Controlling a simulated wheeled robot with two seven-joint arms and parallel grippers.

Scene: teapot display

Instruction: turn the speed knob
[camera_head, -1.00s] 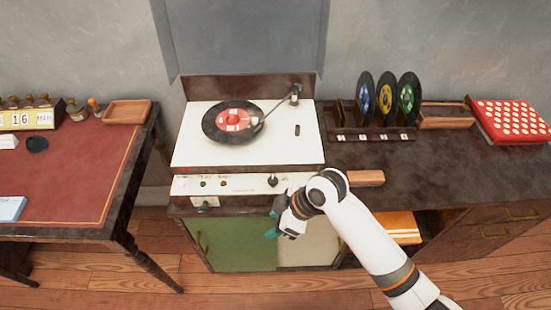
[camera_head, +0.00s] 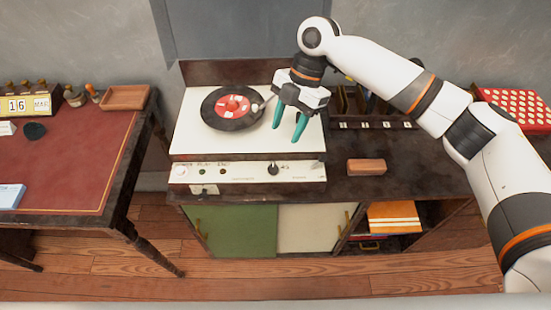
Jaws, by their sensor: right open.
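The record player (camera_head: 215,145) has a white top and a white front panel, with a red-labelled black record (camera_head: 232,108) on its platter. A dark knob (camera_head: 273,169) sits on the right half of the front panel; its marking is too small to read. My right gripper (camera_head: 286,134) is open and empty, with its teal fingers pointing down over the right part of the white top, behind and above the dark knob. It hides most of the tonearm, whose tip (camera_head: 257,107) shows by the record. My left gripper is out of view.
Small buttons (camera_head: 202,171) line the panel's left side. A wooden block (camera_head: 367,166) lies on the cabinet to the right. A red-topped desk (camera_head: 75,160) stands at left. The space before the panel is clear.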

